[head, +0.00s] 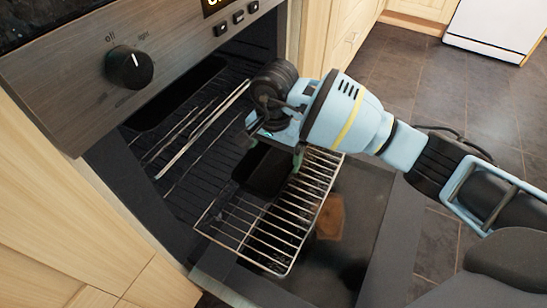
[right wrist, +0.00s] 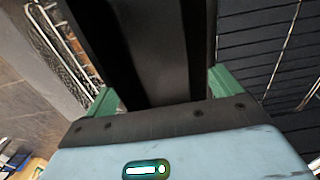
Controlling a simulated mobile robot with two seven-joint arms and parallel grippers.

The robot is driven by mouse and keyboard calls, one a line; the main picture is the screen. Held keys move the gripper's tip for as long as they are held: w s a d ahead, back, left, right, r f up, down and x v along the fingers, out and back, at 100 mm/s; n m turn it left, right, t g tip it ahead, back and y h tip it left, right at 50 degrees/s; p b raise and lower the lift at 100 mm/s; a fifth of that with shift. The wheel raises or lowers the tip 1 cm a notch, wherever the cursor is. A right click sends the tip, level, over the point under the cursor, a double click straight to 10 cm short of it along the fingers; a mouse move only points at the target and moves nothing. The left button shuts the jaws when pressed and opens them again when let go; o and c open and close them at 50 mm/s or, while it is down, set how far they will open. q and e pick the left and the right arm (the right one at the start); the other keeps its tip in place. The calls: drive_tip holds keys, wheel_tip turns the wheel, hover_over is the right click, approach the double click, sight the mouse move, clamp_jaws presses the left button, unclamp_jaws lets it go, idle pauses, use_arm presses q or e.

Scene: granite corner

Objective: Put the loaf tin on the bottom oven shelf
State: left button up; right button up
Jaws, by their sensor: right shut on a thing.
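The loaf tin (head: 262,172) is dark, almost black, and partly hidden under my right gripper (head: 275,140) in the head view. The gripper is shut on it; in the right wrist view the dark tin (right wrist: 155,45) lies between the two green fingers (right wrist: 162,88). The tin is over the inner part of a wire oven shelf (head: 245,222) that is pulled partly out of the oven. I cannot tell whether the tin touches the wires. My left gripper is not in view.
The oven door (head: 375,225) hangs open below the shelf, with a brown patch on it. Side rails (head: 205,130) line the oven cavity. The control panel with a black knob (head: 129,67) is above the opening. Tiled floor (head: 415,75) is clear at the upper right.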

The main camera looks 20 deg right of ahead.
sight(274, 167)
drive_tip(key=shift+w+f, duration=0.1)
drive_tip(key=shift+f, duration=0.45)
drive_tip(key=shift+f, duration=0.2)
drive_tip(key=o, duration=0.9)
drive_tip(key=shift+r, duration=0.1)
wheel_tip(274, 167, up, 12)
drive_tip(key=p, duration=0.3)
drive_tip(key=shift+r+p, duration=0.1)
drive_tip(key=shift+p, duration=0.25)
